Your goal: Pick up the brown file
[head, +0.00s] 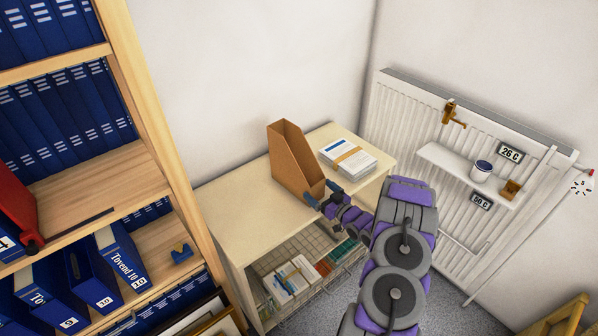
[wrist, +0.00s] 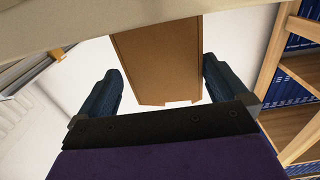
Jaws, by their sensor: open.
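The brown file (head: 295,160) is an upright cardboard magazine holder with a sloping top. It stands on the pale wooden table (head: 232,207) against the white wall. My gripper (head: 324,199) is at the front right lower side of the file in the head view. In the wrist view the brown file (wrist: 157,62) shows between the two dark fingers of my gripper (wrist: 160,85), with a gap on each side. The fingers are apart and nothing is clamped. Whether the fingertips reach past the file's near edge is hard to tell.
A stack of papers (head: 347,157) lies right of the file. A shelf of blue binders (head: 68,122) stands at left. A radiator (head: 408,110) with a small shelf is at right. Below the tabletop is a wire basket (head: 290,281) with papers. The table's left part is clear.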

